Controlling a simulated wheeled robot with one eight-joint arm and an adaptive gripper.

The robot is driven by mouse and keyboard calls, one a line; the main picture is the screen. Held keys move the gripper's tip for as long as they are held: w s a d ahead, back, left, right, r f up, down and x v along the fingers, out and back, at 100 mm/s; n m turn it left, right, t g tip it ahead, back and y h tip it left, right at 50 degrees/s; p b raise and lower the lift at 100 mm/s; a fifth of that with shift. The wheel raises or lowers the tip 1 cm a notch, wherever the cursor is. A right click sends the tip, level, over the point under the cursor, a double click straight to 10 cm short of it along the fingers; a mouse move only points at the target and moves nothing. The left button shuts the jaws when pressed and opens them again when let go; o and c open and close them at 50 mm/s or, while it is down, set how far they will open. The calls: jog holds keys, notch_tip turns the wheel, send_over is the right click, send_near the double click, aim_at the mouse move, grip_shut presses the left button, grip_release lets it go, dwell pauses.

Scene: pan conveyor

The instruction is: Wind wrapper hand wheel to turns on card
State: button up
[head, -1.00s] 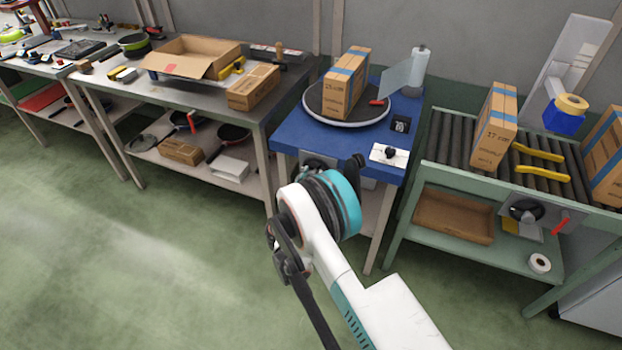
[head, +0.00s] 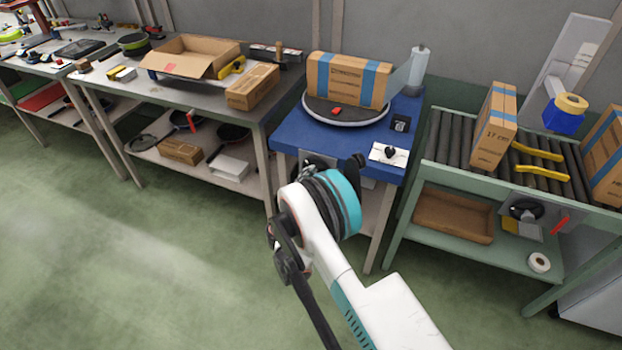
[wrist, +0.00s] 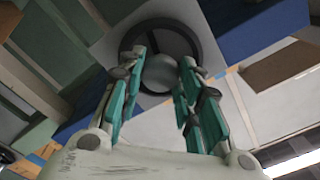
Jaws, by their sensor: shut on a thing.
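The wrapper's hand wheel (wrist: 193,40) is a dark ring with spokes on a grey plate in the wrist view. My gripper (wrist: 158,78) has its teal fingers on both sides of a round grey knob (wrist: 160,70) at the wheel and is shut on it. In the head view my arm hides most of the wheel and the gripper. Above, on the blue wrapper table (head: 290,135), a round turntable (head: 345,118) carries a blue-banded carton (head: 347,80), broad face forward.
A small black block (head: 401,123) and a film roll (head: 418,68) stand on the blue table's right side. A roller conveyor (head: 447,137) with cartons is at right. A grey workbench (head: 200,95) is at left. The green floor is open at left.

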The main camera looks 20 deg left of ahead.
jog(key=m, duration=0.6)
jog(key=shift+d+f, duration=0.1)
jog(key=shift+m, duration=0.4)
jog(key=o, duration=1)
jog(key=shift+d, duration=0.1)
jog(key=shift+o, duration=0.2)
